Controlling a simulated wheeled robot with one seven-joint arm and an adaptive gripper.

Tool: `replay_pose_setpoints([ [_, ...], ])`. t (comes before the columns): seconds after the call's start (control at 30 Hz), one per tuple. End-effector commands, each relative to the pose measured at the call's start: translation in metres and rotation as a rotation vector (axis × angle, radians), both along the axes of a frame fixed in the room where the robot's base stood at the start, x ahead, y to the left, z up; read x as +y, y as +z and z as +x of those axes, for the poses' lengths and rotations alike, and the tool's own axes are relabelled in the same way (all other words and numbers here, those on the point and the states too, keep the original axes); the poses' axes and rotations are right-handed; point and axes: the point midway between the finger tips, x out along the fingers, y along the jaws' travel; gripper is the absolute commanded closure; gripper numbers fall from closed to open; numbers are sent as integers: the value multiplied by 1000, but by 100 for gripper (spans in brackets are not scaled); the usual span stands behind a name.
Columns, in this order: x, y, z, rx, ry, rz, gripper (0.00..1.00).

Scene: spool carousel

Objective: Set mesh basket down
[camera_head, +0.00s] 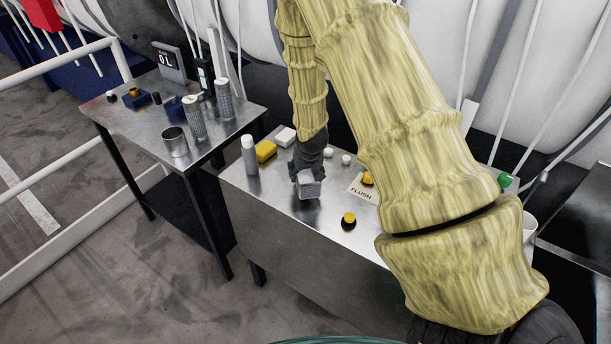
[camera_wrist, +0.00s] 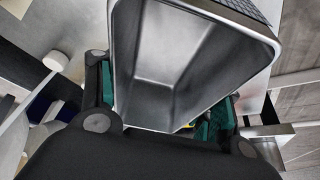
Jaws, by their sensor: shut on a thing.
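The mesh basket (camera_head: 309,189) is a small grey metal box, open at the top, over the right steel bench. My gripper (camera_head: 306,175) comes down from above and is shut on it. I cannot tell whether its underside touches the bench. In the wrist view the basket (camera_wrist: 185,60) fills the middle, its smooth inside looking empty, with a dark mesh patch at the upper right. The gripper's green pads (camera_wrist: 165,108) are on both sides of it.
The right bench (camera_head: 268,200) holds a grey-white cylinder (camera_head: 249,155), a yellow block (camera_head: 266,151), white pieces, a FLUSH label (camera_head: 362,189) and a yellow button (camera_head: 348,219). Bare steel lies left and in front of the basket. The left table (camera_head: 150,115) carries metal cups and cylinders.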

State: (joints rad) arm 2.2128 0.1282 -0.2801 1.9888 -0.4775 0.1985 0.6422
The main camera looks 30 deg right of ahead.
Motion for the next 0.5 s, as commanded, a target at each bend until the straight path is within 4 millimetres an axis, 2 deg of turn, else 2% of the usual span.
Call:
replay_pose_setpoints([
  [0.3, 0, -25, -1, 2, 1, -1, 82],
  [0.5, 0, -29, -1, 0, 1, 0, 82],
])
